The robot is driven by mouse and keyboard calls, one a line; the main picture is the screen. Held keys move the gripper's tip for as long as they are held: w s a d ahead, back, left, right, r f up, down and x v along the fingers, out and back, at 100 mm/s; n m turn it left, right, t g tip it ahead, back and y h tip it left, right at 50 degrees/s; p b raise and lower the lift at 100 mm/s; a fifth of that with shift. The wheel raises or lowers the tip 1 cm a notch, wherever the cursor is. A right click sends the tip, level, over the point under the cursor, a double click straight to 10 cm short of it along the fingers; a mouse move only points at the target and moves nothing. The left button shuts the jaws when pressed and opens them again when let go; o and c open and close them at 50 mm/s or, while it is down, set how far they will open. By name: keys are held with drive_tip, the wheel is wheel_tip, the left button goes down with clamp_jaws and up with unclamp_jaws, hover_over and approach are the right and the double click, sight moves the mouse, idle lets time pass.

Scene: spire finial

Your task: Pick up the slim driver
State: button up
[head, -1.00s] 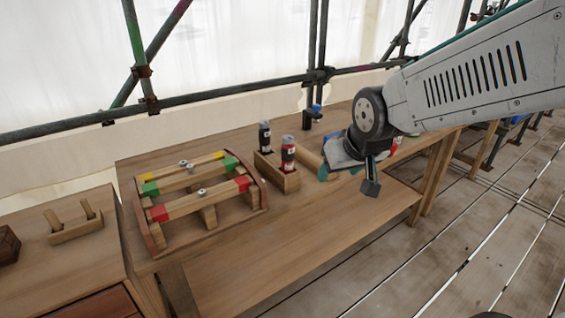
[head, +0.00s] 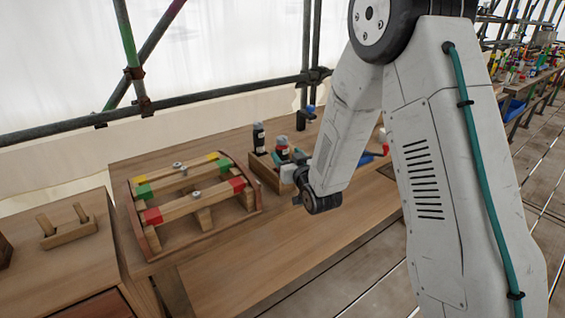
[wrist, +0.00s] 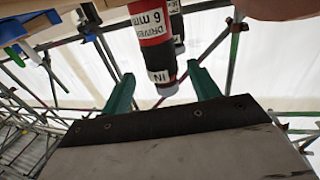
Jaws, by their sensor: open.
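Two drivers stand upright in a wooden holder (head: 262,174) on the bench in the head view. One is dark with a pale band (head: 258,138); the other is red with a dark top (head: 282,148). In the head view my gripper (head: 291,163) is close beside the red driver, partly hidden.
A wooden frame (head: 192,205) with yellow, green and red blocks stands left of the holder. A small pegged block (head: 68,234) sits on the left cabinet. Scaffold poles (head: 200,106) run behind the bench. The bench front is clear.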

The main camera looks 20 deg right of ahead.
drive_tip(key=w, duration=0.4)
drive_tip(key=w+a, duration=0.1)
drive_tip(key=w, duration=0.1)
drive_tip(key=shift+w, duration=0.1)
drive_tip(key=shift+r, duration=0.1)
drive_tip(key=c, duration=1.3)
